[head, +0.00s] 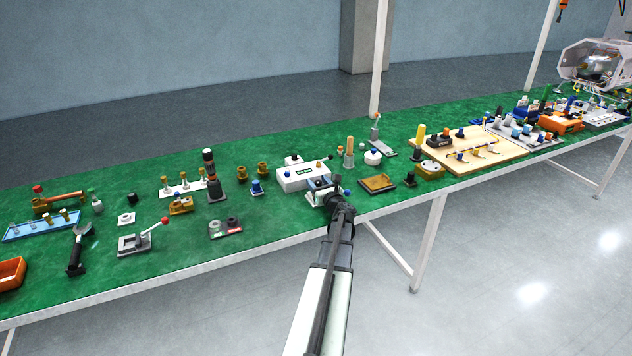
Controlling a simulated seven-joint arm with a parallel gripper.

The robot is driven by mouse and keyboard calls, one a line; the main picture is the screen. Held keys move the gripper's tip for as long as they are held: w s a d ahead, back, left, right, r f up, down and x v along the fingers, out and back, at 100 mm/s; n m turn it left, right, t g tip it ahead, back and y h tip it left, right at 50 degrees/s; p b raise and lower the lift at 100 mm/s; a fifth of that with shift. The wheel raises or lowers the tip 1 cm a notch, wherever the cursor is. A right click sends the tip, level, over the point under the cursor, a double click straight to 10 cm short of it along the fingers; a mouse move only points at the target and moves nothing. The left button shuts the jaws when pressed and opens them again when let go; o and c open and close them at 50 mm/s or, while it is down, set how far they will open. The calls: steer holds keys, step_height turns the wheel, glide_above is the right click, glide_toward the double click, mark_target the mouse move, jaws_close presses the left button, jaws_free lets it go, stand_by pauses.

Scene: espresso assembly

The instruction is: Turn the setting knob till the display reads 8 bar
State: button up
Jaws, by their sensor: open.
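A white box unit (290,183) stands on the green bench near the middle of the view. Its small dark display (303,171) shows green characters, too small to read. My gripper (322,192) is at the right front of this unit, low over the bench. It is open, and no object can be made out between its jaws. The setting knob cannot be picked out; that corner of the unit is partly hidden behind my gripper and wrist. I cannot tell whether the gripper touches the unit.
A gold-brown tray (378,184) lies right of my gripper, near the bench's front edge. A white round pot (373,158) and a wooden-handled tool (350,147) stand behind. A red-and-grey block (226,229) lies to the left, with free green surface between.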

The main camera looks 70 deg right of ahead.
steer(key=shift+x, duration=0.95)
steer(key=shift+c, duration=0.3)
